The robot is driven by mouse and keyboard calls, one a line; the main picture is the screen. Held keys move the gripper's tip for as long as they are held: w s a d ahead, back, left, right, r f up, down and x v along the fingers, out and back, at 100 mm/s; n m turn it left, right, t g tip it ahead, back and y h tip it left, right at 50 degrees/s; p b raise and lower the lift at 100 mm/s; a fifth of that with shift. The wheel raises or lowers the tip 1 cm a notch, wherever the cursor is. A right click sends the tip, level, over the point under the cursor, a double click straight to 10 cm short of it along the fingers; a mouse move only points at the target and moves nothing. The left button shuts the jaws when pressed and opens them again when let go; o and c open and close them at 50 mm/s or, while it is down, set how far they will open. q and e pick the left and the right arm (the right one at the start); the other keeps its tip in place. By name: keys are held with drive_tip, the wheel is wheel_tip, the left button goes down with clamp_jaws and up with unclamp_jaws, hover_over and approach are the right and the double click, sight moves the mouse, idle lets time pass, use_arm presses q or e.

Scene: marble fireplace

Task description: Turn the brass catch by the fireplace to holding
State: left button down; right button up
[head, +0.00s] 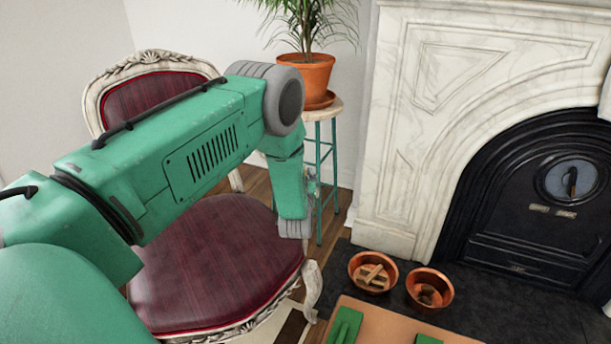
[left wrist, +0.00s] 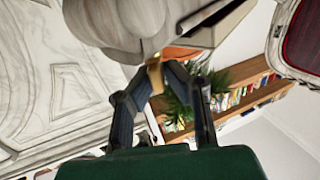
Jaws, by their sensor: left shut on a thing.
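My left gripper (left wrist: 158,95) has its two dark fingers closed on a small brass-coloured piece, the brass catch (left wrist: 155,77), in the left wrist view. A pale rounded shape above the fingers hides part of what lies beyond. In the head view my left gripper (head: 312,186) is small and partly hidden by my green wrist, beside the marble fireplace (head: 440,75). The catch cannot be made out there, and its turned position cannot be read. My right gripper is not in view.
A dark red chair (head: 215,260) stands below my left arm. A stool (head: 325,112) holds a potted plant (head: 305,72) behind the wrist. Copper bowls (head: 372,285) (head: 440,305) sit on the dark hearth. A black stove front with a round dial (head: 555,182) is at right.

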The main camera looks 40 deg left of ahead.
use_arm(q)
drive_tip(key=n+g+y+b, duration=0.1)
drive_tip(key=g+y, duration=0.1)
drive_tip(key=f+n+g+y, duration=0.1)
drive_tip(key=n+g+y, duration=0.1)
drive_tip(key=shift+d+n+b, duration=0.15)
drive_tip(key=shift+n+b, duration=0.15)
drive_tip(key=shift+b, duration=0.1)
drive_tip(key=shift+r+n+g+y+b, duration=0.1)
drive_tip(key=shift+n+g+y+b, duration=0.8)
drive_tip(key=shift+g, duration=0.6)
drive_tip(key=shift+r+n+g+y+b, duration=0.1)
drive_tip(key=shift+n+g+y+b, duration=0.45)
drive_tip(key=shift+n+g, duration=0.8)
drive_tip(key=shift+g, duration=0.25)
drive_tip(key=c, duration=1.6)
unclamp_jaws()
drive_tip(key=shift+c, duration=0.2)
drive_tip(key=shift+w, duration=0.1)
drive_tip(key=shift+r, duration=0.1)
